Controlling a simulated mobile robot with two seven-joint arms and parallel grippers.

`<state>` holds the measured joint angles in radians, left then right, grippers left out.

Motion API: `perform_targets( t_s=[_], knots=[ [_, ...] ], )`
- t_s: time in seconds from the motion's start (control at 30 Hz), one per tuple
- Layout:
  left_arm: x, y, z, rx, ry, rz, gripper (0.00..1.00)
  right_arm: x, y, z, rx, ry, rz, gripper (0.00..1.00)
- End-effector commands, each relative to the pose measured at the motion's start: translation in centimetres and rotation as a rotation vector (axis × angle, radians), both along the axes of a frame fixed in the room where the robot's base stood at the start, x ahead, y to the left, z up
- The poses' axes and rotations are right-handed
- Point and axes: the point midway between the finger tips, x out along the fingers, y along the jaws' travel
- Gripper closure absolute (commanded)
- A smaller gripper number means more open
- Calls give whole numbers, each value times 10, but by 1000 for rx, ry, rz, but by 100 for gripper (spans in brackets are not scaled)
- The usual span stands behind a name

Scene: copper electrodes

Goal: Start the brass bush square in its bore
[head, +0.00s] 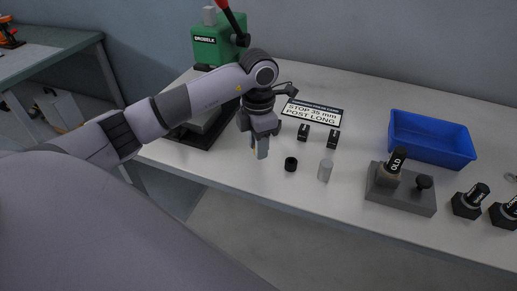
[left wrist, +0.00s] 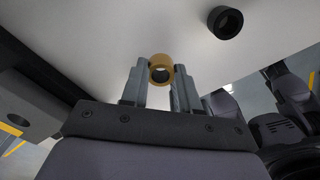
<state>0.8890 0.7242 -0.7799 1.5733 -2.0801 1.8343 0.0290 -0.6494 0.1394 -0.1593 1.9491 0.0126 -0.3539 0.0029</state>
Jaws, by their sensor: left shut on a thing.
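The brass bush (left wrist: 161,68) is a short yellow ring between the fingertips of my left gripper (left wrist: 160,82) in the left wrist view, its hole facing the camera. My left gripper (head: 261,152) is shut on it and points down above the bench, in front of the press base. In the head view the fingers mostly hide the bush. A grey block with a dark round hole (left wrist: 16,119) shows at the left edge of the left wrist view, apart from the bush. I cannot tell whether this hole is the bore. My right gripper is not in view.
A green press (head: 215,47) with a red lever stands behind my left arm. A black ring (head: 291,164), a grey cylinder (head: 325,170) and two small black blocks lie right of the gripper. Farther right are a grey stand (head: 410,202), a blue tray (head: 440,158) and dark labelled pieces.

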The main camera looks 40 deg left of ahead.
Motion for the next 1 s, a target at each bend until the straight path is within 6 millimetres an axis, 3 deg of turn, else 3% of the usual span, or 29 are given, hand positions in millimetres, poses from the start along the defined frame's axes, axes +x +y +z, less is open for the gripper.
perform_targets(
  t_s=[0.27, 0.5, 0.7, 1.0],
  knots=[
    [2, 0, 77, 1, -11, 0, 100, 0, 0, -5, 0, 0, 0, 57],
    [1, 1, 136, 2, -6, 1, 100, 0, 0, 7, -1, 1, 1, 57],
    [1, 1, 165, 2, -5, 2, 100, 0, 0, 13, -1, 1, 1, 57],
    [0, 0, 180, -1, -1, 1, 100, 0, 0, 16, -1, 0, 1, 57]
  ],
)
